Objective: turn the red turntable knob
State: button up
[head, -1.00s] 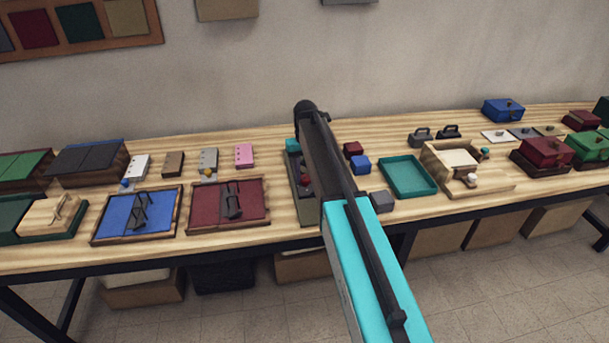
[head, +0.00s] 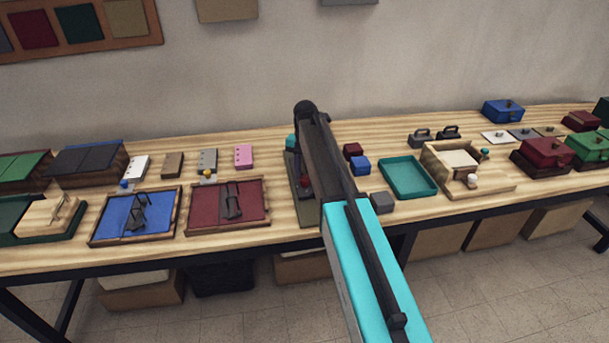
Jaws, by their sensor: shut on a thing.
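The red turntable knob (head: 303,183) shows as a small patch of red on a grey-olive base plate (head: 307,215) at the middle of the table. My dark arm link crosses in front and hides most of the knob and plate. My gripper (head: 297,177) is mostly hidden behind this link. A teal wrist part and a dark narrow part below it show at the link's left edge, reaching down to the red knob. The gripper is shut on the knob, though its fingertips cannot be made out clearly.
Left of the plate lies a framed dark red panel with a handle (head: 250,212). To the right are a dark red block (head: 352,150), a blue block (head: 360,165), a grey block (head: 382,202) and a teal tray (head: 430,187). Bare table shows between them.

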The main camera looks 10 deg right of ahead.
aim_at(305, 177)
dwell(0.3)
jog(key=o, duration=1)
jog(key=shift+o, duration=0.2)
jog(key=shift+r, duration=0.15)
notch_tip(305, 177, up, 14)
jog(key=b, duration=0.3)
jog(key=shift+f, duration=0.25)
